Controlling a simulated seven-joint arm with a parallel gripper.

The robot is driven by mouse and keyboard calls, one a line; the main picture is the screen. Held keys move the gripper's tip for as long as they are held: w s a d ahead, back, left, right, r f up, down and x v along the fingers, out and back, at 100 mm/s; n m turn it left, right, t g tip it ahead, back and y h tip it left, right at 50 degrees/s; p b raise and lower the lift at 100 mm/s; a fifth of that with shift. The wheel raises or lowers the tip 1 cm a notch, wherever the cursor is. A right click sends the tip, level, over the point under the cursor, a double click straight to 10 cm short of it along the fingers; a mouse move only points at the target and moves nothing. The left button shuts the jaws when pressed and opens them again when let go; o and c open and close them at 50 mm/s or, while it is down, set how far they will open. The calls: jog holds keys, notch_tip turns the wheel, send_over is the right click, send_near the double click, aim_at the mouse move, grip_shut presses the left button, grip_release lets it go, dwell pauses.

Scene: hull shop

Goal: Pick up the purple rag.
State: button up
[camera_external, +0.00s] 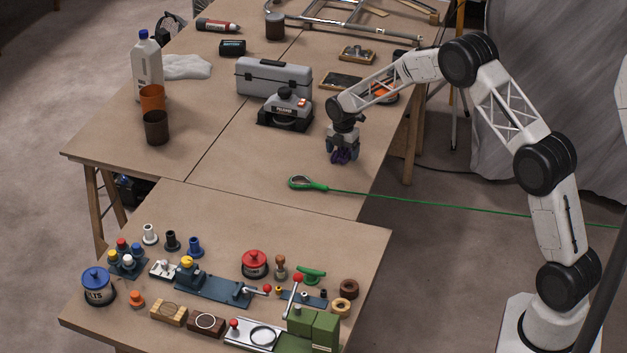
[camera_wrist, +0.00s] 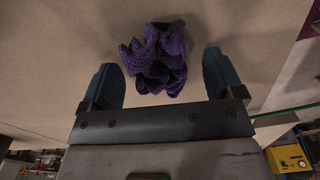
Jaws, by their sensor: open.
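The purple rag (camera_wrist: 155,60) is a crumpled, textured heap on the brown tabletop in the wrist view. It lies between and slightly beyond the two dark fingertips of my gripper (camera_wrist: 162,75). The fingers are spread, with a gap showing on each side of the rag. In the external view, my gripper (camera_external: 343,146) points down over the table's right part. The rag (camera_external: 344,157) shows just under it, partly hidden by the fingers.
A grey sander-like tool (camera_external: 286,107) and a grey toolbox (camera_external: 273,76) stand left of my gripper. A green-handled tool (camera_external: 306,184) with a long green line lies in front. A framed part (camera_external: 341,82) lies behind. The tabletop between rag and green tool is clear.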

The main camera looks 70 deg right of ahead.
jog(key=shift+f, duration=0.3)
dwell(0.4)
jog(key=c, duration=1)
